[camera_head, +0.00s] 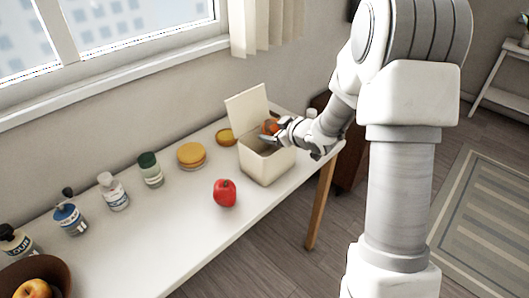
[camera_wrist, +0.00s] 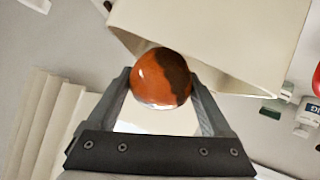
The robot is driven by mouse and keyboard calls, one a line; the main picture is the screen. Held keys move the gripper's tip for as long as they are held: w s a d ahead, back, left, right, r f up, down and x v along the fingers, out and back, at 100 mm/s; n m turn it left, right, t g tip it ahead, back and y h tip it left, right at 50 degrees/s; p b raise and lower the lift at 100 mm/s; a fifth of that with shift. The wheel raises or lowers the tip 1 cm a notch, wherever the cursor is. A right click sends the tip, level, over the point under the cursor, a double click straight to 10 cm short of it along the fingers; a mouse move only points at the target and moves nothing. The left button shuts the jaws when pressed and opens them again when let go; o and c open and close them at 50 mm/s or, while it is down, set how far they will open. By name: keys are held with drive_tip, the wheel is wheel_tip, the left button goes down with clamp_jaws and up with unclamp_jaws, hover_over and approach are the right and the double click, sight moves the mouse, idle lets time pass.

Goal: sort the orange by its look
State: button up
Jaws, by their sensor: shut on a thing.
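The orange (camera_wrist: 152,82) is glossy with a large dark brown patch on its right side in the wrist view. My gripper (camera_wrist: 160,90) is shut on it, one finger on each side. In the head view my gripper (camera_head: 275,134) holds the orange (camera_head: 270,127) at the opening of a cream box (camera_head: 268,169) with a raised lid. The box's wall also shows beside the orange in the wrist view (camera_wrist: 225,35). The fingers partly cover the orange in the head view, and the inside of the box is mostly hidden.
A red fruit or pepper (camera_head: 225,193) lies on the white table (camera_head: 165,225) in front of the box. A brown bowl (camera_head: 62,272) with fruit stands front left.

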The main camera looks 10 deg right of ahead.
drive_tip(key=shift+f, duration=0.5)
drive_tip(key=o, duration=1.3)
drive_tip(key=shift+r, duration=0.1)
drive_tip(key=p+v, duration=0.3)
drive_tip(key=v, duration=1.4)
drive_tip(key=shift+s+d, duration=0.1)
drive_tip(key=shift+s, duration=0.05)
drive_tip(key=shift+r, duration=0.1)
